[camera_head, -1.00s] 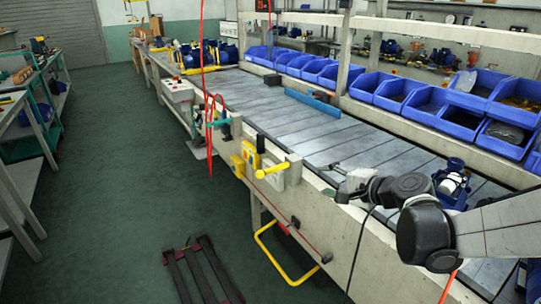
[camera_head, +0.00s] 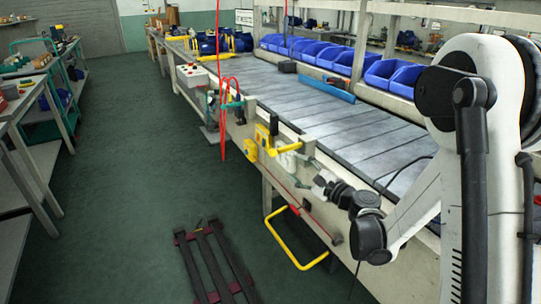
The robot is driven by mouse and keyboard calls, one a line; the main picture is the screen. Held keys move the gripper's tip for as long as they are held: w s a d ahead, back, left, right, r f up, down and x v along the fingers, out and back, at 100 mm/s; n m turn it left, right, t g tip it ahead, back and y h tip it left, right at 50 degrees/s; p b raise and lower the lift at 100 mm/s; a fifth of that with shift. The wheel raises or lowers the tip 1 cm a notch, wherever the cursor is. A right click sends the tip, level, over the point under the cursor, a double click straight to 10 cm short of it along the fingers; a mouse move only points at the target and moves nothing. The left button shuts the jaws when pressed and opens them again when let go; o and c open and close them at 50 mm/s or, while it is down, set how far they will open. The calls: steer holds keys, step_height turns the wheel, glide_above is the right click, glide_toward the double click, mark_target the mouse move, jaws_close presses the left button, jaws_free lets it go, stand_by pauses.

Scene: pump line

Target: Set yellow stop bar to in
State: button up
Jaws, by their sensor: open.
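A bent yellow bar (camera_head: 297,258) sticks out from the lower front of the bench, near the floor. A short yellow handle (camera_head: 286,148) on a pale block projects from the bench's front edge above it. I cannot tell for sure which is the stop bar; the bent one has the look of a bar. My gripper (camera_head: 308,166) is open and small in view, at the bench's front edge just right of the yellow handle and well above the bent bar. It holds nothing that I can see. I cannot tell whether it touches the handle.
A yellow lever (camera_head: 262,138) and a yellow box (camera_head: 250,151) sit left of the handle. A red cord (camera_head: 294,193) runs along the bench front; red hoses (camera_head: 222,125) hang farther left. A dark slatted pallet (camera_head: 214,262) lies on the floor. The green floor beyond is clear.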

mark_target(276, 155)
steer(key=b+x, duration=0.2)
steer(key=x, duration=1)
steer(key=shift+s, duration=0.1)
jaws_close()
